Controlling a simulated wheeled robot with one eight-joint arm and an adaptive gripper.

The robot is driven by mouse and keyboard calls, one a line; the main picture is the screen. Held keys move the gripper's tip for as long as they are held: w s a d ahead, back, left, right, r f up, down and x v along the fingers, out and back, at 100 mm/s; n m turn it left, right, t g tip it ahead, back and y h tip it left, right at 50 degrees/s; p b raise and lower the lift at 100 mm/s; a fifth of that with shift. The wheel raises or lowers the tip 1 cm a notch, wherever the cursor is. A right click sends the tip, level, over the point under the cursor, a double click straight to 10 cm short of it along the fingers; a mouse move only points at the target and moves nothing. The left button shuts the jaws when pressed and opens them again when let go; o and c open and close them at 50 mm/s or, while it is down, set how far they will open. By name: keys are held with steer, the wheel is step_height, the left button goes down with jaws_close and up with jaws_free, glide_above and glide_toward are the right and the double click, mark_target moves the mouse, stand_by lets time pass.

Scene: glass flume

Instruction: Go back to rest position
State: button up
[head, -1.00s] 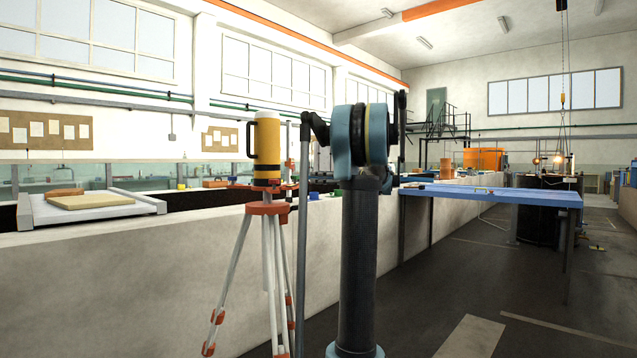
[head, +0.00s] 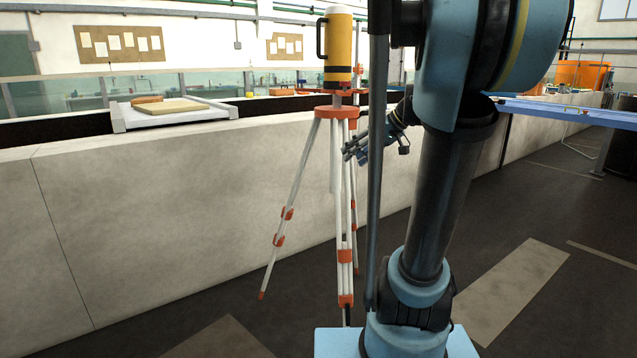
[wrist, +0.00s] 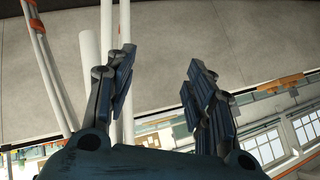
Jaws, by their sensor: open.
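My gripper (head: 354,150) shows in the head view beside the tripod's upper legs, partly behind a thin dark vertical rod of mine. In the wrist view my gripper (wrist: 160,85) has its two dark fingers spread wide apart with nothing between them. The fingers are open and empty. The wrist view is tilted, with the windows low at the right. My arm's large blue and black joint fills the upper right of the head view and hides part of what lies behind it.
A tripod (head: 338,112) with white legs and orange fittings stands close to my gripper, bearing a yellow cylinder (head: 339,45) with a black handle. A long pale wall (head: 170,200) runs behind it. A blue table (head: 570,110) stands at the right. Dark floor lies open at right.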

steer(key=s+d+f+m+g+h, duration=0.1)
steer(key=s+d+f+m+h, duration=0.1)
steer(key=s+f, duration=0.9)
steer(key=s+d+f+m+g+h, duration=0.1)
steer(key=s+d+f+m+h, duration=0.2)
steer(key=s+f, duration=0.8)
steer(key=s+d+h, duration=0.1)
steer(key=d+h, duration=0.1)
steer(key=h, duration=0.1)
steer(key=shift+s+f, duration=0.25)
steer(key=shift+f, duration=0.15)
steer(key=shift+w+f, duration=0.2)
steer(key=shift+w, duration=0.2)
